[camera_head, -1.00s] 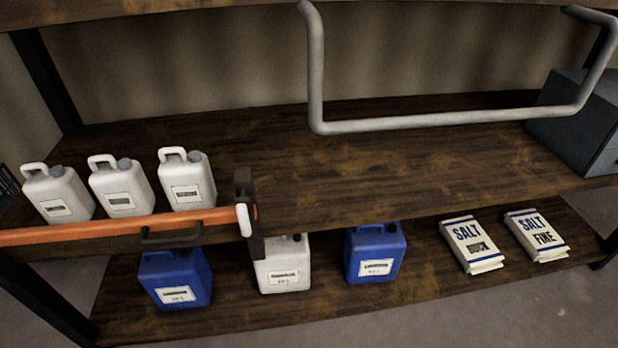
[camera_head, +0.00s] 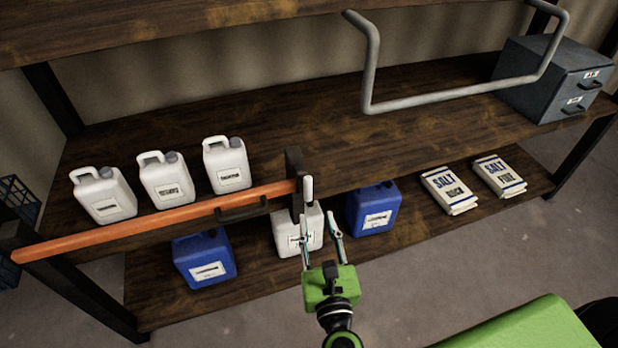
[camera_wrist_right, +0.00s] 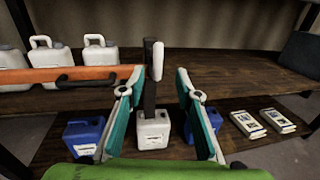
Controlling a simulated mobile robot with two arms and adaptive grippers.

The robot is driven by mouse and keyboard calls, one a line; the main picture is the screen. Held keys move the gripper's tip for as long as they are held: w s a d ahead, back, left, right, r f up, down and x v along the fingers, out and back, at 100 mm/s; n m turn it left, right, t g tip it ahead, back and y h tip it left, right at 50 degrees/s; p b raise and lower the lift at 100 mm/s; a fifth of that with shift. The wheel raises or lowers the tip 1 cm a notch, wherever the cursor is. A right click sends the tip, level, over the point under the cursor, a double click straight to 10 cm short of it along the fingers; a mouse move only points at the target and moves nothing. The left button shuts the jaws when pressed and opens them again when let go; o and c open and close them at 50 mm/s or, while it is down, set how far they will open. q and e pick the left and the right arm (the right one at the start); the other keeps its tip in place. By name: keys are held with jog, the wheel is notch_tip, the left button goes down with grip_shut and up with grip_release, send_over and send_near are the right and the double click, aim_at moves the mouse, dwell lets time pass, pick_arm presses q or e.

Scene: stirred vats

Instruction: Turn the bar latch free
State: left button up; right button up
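An orange bar (camera_head: 150,222) with a dark handle (camera_head: 242,209) runs along the front of the shelf on the left. Its right end meets a dark post (camera_head: 294,172). A small white latch lever (camera_head: 308,189) stands upright at the post. It also shows upright in the right wrist view (camera_wrist_right: 158,60), between the finger lines. My right gripper (camera_head: 319,232) is open and empty, below and in front of the lever, apart from it. Its teal finger pads (camera_wrist_right: 160,75) are spread wide in the wrist view. My left gripper is out of view.
Several white jugs (camera_head: 168,184) stand behind the bar. Blue jugs (camera_head: 205,262), a white jug (camera_head: 287,237) and salt bags (camera_head: 450,193) are on the lower shelf. A grey bent rail (camera_head: 455,97) and a grey drawer box (camera_head: 545,85) are at right.

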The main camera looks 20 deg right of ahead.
aim_at(309, 186)
jog(key=w+p, duration=0.1)
jog(key=w, duration=0.2)
jog(key=w+d+p, duration=0.1)
jog(key=w, duration=0.3)
jog(key=w+p, duration=0.1)
jog(key=w, duration=0.3)
jog(key=shift+d+r+p, duration=0.1)
jog(key=shift+d+p, duration=0.2)
jog(key=shift+p, duration=0.05)
jog(key=shift+w, duration=0.7)
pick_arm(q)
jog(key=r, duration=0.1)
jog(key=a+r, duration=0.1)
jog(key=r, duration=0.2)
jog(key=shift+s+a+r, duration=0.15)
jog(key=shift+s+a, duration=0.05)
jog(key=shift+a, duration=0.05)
pick_arm(e)
jog(key=shift+d, duration=0.1)
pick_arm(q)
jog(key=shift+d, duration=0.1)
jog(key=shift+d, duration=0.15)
pick_arm(e)
grip_shut()
